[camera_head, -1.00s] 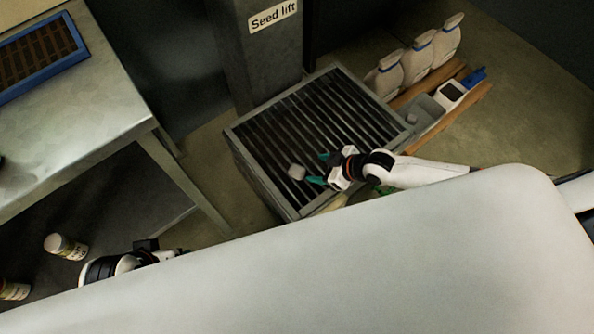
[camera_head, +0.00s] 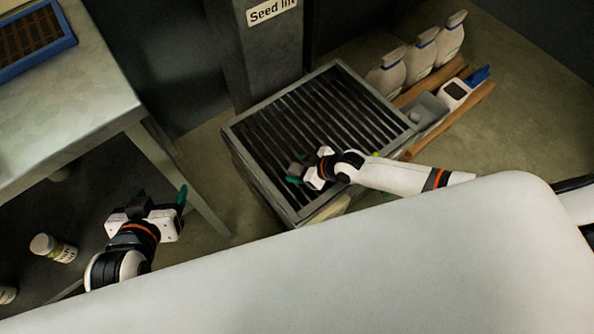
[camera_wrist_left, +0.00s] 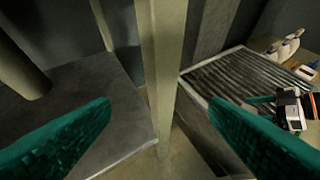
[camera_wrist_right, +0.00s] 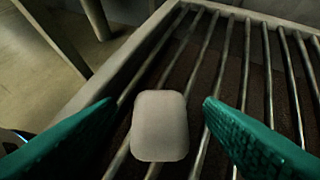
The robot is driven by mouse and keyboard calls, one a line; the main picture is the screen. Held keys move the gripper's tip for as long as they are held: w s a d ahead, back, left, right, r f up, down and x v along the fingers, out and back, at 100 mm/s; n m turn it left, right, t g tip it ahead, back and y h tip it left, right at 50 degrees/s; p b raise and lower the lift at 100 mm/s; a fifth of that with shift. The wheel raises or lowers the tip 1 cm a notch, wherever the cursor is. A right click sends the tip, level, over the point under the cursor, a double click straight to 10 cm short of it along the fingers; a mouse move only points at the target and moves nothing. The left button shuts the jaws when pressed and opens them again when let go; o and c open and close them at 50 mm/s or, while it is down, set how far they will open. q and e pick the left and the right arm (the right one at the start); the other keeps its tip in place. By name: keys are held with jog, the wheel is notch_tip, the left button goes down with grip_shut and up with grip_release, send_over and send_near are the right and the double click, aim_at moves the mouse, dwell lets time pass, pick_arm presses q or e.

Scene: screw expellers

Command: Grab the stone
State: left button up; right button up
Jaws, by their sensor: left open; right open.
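The stone (camera_wrist_right: 160,126) is a pale grey rounded block on the bars of the floor grate (camera_wrist_right: 92,95). In the right wrist view it sits between the two teal fingers of my right gripper (camera_wrist_right: 158,103), with gaps on both sides.
A metal table (camera_head: 80,105) with a blue-edged tray (camera_head: 70,40) stands at left. A labelled jar (camera_head: 52,248) is below it. The "Seed lift" post (camera_head: 258,60) rises behind the grate.

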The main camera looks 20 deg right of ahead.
pick_arm(q)
jog(key=shift+w+d+r+t, duration=0.35)
jog(key=shift+w+r+t, duration=0.4)
jog(key=shift+r+t, duration=0.05)
pick_arm(e)
jog(key=shift+w+a+f, duration=0.3)
jog(key=shift+f, duration=0.15)
jog(key=shift+c, duration=0.5)
jog(key=c, duration=1)
jog(key=shift+c, duration=0.2)
pick_arm(q)
jog(key=shift+s, duration=0.1)
pick_arm(e)
jog(key=shift+r, duration=0.2)
